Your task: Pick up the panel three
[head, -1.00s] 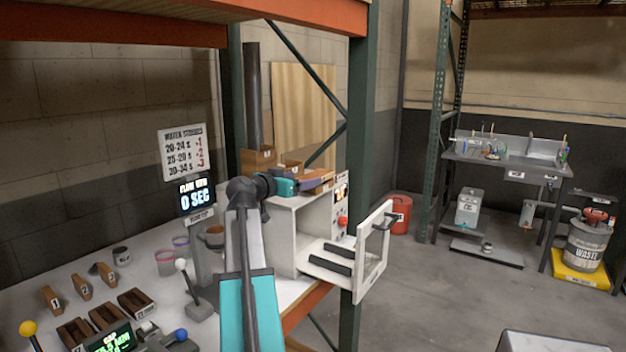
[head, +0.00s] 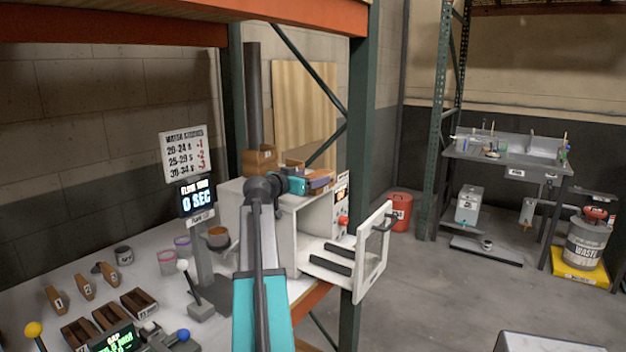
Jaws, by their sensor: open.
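Three small wooden pieces with numbers stand on the table at the left of the head view: one marked 1 (head: 56,300), one marked 2 (head: 84,287), and a third (head: 109,274), whose number looks like 3. My gripper (head: 308,184) is far from them, over the top of the white cabinet (head: 316,215). It is open, though its fingertips are mostly hidden behind its teal body. A flat piece with purple and wood-brown colours (head: 320,180) lies just beyond the gripper. I cannot read a number on it, nor tell whether the gripper touches it.
Wooden boxes (head: 259,161) stand at the back of the cabinet top. The cabinet's door (head: 374,251) hangs open at the front right. A green rack post (head: 357,130) rises just behind. Cups, a lever and a timer sign (head: 197,197) stand left of my arm.

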